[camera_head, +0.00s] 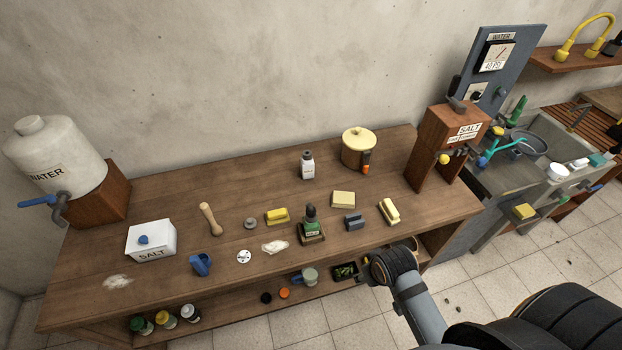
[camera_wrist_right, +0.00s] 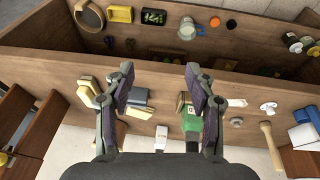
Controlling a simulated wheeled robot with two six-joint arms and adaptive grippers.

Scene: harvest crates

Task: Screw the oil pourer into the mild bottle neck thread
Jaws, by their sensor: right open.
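A green bottle (camera_head: 313,229) with a light label and a dark upper part stands on a small wooden base near the middle of the bench. It also shows in the right wrist view (camera_wrist_right: 191,123), partly behind a finger. Its label is too small to read, so I cannot confirm that it is the mild one. I cannot surely identify the oil pourer; a small grey round piece (camera_head: 250,223) lies left of the bottle. My right gripper (camera_wrist_right: 160,82) is open and empty in front of the bench, apart from the bottle. My left gripper is out of view.
The wooden bench (camera_head: 185,262) also carries a white salt box (camera_head: 152,243), a wooden pestle (camera_head: 210,219), a white bottle (camera_head: 307,167), a lidded pot (camera_head: 358,150) and several blocks and brushes. A salt dispenser (camera_head: 440,140) stands at its right end. The shelf below holds small items.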

